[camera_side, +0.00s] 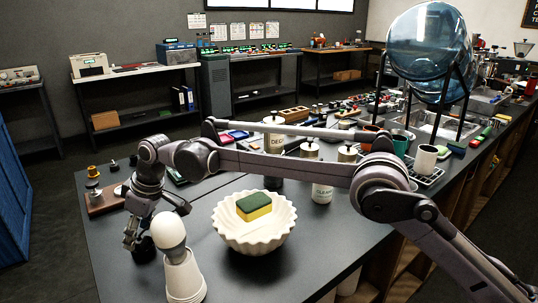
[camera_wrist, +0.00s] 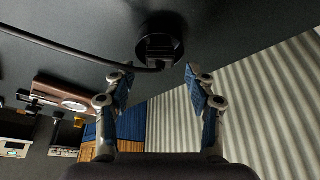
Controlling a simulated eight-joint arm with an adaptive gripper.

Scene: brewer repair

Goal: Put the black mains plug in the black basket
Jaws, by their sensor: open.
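The black mains plug (camera_wrist: 160,48) lies on the dark worktop in the wrist view, with its black cable (camera_wrist: 70,52) running off to the left. My gripper (camera_wrist: 158,76) is open, its two fingertips apart on either side just short of the plug and not touching it. In the side view my gripper (camera_side: 131,236) points down near the worktop's front left, beside a dark shape (camera_side: 145,250) that seems to be the plug, partly hidden. I cannot make out the black basket for certain in either view.
A white egg-shaped thing on a white cone (camera_side: 185,278) stands close to the right of my gripper. A white fluted bowl (camera_side: 236,240) holds a green and yellow sponge (camera_side: 254,206). Jars, a white mug (camera_side: 425,160) and a large glass vessel (camera_side: 428,45) stand farther back.

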